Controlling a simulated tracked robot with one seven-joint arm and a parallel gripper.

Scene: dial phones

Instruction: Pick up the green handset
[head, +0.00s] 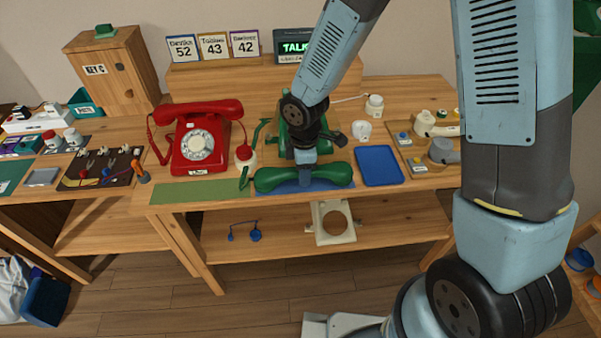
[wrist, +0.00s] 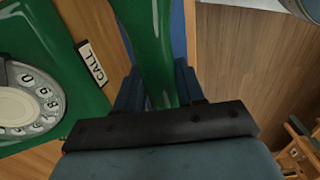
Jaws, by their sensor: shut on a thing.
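The green handset (head: 268,180) lies level across my gripper (head: 306,178) at the front of the table, over the blue mat. My gripper is shut on the middle of the handset. In the wrist view the handset (wrist: 152,45) runs up between the two blue fingers. The green phone base (head: 283,143) stands behind my arm, which hides most of it. I cannot tell how far the handset is above the mat.
A red phone (head: 197,145) with its handset on stands to the left, with a green mat (head: 203,195) in front. A blue tray (head: 379,165) lies to the right.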

